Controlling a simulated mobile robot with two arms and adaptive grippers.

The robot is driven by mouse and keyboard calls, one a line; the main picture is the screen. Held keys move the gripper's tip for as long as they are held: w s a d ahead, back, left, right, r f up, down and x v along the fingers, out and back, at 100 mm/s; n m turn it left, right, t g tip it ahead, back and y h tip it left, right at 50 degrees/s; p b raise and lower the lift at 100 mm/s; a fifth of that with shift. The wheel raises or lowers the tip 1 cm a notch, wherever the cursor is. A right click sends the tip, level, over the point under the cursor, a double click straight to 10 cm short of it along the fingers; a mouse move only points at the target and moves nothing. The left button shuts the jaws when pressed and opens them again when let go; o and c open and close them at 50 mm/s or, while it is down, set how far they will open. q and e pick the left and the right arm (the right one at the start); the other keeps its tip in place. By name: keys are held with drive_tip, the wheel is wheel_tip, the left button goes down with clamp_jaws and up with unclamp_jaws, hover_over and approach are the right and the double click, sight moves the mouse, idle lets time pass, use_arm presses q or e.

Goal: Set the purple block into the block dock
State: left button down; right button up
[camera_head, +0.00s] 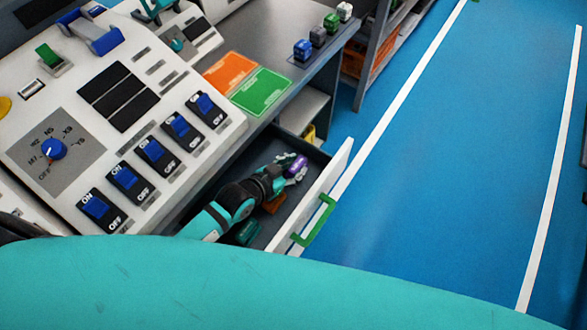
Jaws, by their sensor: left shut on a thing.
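The purple block (297,164) is small in view, inside the open drawer, between the fingers of my left gripper (292,172). The gripper is shut on it; its fingers hide part of the block. I cannot tell whether the block touches the drawer floor. At the back of the grey worktop, several blocks stand in a row on what looks like the block dock (322,52): blue, grey, green and whitish. Its slots are too small to make out. My right gripper is not in view.
Orange and green mats (260,92) lie on the worktop beside the switch panel (120,150). Blue floor on the right is clear.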

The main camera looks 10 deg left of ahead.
use_arm(q)
drive_tip(key=c, duration=1)
unclamp_jaws()
drive_tip(key=shift+f, duration=0.1)
drive_tip(key=shift+r, duration=0.3)
drive_tip(key=p+v, duration=0.8)
drive_tip(key=v, duration=0.2)
drive_tip(key=shift+s+r+p, duration=0.2)
drive_tip(key=shift+p, duration=0.15)
drive_tip(key=shift+s+a+r+p, duration=0.2)
drive_tip(key=shift+s+a+p, duration=0.15)
drive_tip(key=shift+s, duration=0.3)
drive_tip(key=shift+o, duration=0.3)
